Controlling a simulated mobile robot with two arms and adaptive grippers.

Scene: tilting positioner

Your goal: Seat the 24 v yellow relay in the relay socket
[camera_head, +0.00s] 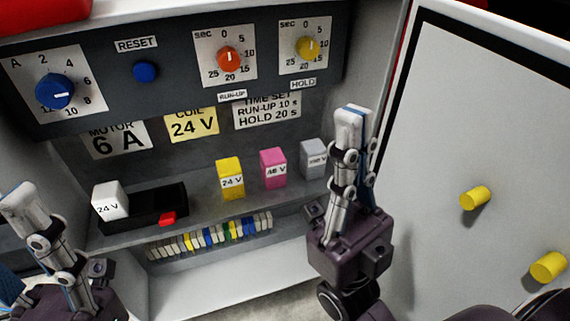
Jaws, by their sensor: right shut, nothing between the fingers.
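The yellow relay (229,167), labelled 24 V, stands upright on the shelf right of the socket. The black relay socket (150,222) has a red tab (167,218) at its front. A white relay (107,195), also labelled 24 V, stands at the socket's left end; I cannot tell whether it is in the socket. My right gripper (351,116) is shut and empty, pointing up in front of the cabinet's right side, right of the yellow relay. My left gripper (21,200) is at the lower left, left of the white relay; its finger opening is unclear.
A pink relay (272,169) and a grey relay (312,159) stand right of the yellow one. A terminal strip (210,236) runs below the shelf. Dials and a blue button (145,71) are above. The open door (470,120) borders the right.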

